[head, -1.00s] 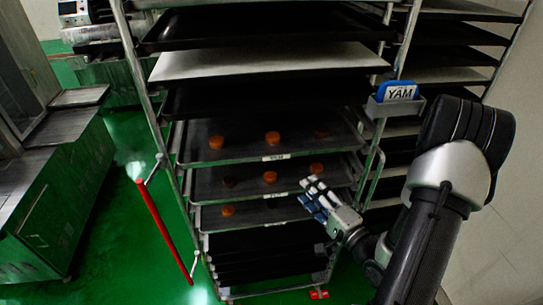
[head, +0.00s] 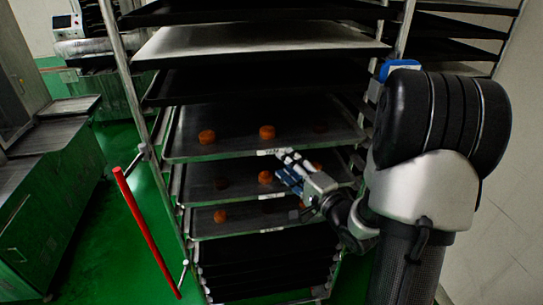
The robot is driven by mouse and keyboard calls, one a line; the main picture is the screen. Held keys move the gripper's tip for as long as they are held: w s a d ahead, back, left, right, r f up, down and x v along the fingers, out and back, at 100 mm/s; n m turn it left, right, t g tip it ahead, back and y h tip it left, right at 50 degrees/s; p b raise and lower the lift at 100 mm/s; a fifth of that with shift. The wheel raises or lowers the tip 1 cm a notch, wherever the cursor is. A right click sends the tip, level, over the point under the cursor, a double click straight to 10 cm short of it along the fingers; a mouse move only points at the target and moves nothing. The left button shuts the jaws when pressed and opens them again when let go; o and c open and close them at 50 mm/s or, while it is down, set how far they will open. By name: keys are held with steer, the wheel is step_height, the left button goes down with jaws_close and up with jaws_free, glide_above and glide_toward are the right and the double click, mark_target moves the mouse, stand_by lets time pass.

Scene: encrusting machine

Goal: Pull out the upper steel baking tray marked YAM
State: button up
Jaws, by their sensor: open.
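The rack (head: 124,88) holds several trays. The upper steel baking tray (head: 228,142) sits on the rack, with round orange pieces (head: 267,132) on it and a small white label (head: 268,152) on its front edge. Two more steel trays with orange pieces lie below, the middle one (head: 222,190) and the lower one (head: 245,217). My gripper (head: 286,165) is open and empty. Its fingertips show just at the right end of the upper tray's label; whether they touch the edge I cannot tell. My arm hides the rack's right post and most of the blue sign.
A red bar (head: 147,235) stands out from the rack's left side. A green-sided metal bench (head: 50,180) is at the left. A second rack (head: 465,28) stands behind at the right. Green floor is clear at left.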

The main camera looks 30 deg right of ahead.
mark_target(272, 152)
steer(key=w, duration=0.5)
steer(key=w+a+b, duration=0.1)
steer(key=w, duration=0.2)
steer(key=shift+w, duration=0.1)
jaws_close()
stand_by(0.5)
